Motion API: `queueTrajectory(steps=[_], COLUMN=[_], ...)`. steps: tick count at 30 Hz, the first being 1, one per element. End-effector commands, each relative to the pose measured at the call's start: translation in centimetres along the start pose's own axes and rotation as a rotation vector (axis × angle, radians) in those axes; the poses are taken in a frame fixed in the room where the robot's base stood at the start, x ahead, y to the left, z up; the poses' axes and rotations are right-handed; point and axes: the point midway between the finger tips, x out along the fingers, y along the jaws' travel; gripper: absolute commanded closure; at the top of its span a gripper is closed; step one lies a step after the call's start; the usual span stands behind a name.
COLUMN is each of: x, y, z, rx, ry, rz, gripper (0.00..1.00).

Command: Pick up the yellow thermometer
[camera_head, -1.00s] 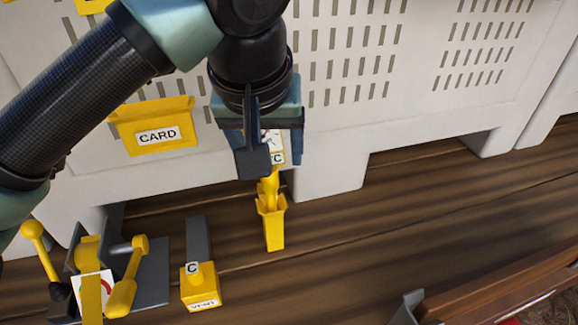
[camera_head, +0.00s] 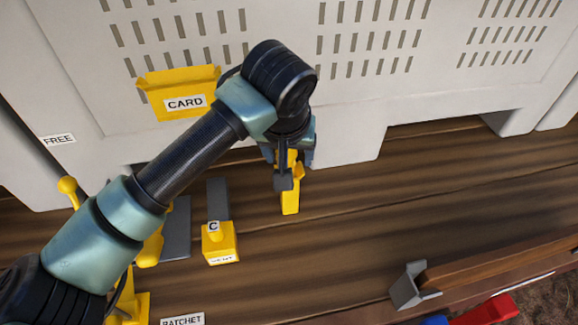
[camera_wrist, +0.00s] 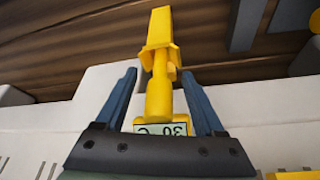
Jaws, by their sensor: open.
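The yellow thermometer (camera_wrist: 158,100) shows in the wrist view with its display reading "30 C" toward me. Its far end sits in a yellow holder (camera_wrist: 161,30). My gripper (camera_wrist: 157,76) is open, with one blue finger on each side of the thermometer and a visible gap to each. In the head view, my gripper (camera_head: 294,172) is over the holder (camera_head: 290,202), which stands on the wooden planks. There my gripper and wrist hide much of the thermometer.
A white slotted crate (camera_head: 345,100) stands close behind, with a yellow CARD bin (camera_head: 180,92) on its wall. A yellow block labelled C (camera_head: 220,242) with a grey bar stands to the left. A grey bracket (camera_head: 412,288) lies front right. The planks between are clear.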

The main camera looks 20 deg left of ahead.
Motion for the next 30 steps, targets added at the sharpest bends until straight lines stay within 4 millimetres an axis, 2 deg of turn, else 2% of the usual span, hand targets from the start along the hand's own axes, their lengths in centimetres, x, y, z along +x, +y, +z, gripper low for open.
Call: queueTrajectory(steps=[7,8,19,30], x=[0.25,0.25,0.2,0.18], y=[0.0,0.0,0.01,0.01], z=[-0.02,-0.02,-0.03,-0.05], rx=[0.001,0.0,0.0,0.0], ry=[0.002,0.002,0.002,0.002], rz=[-0.001,-0.001,0.0,0.0], gripper=[0.29,0.33,0.99,1.0])
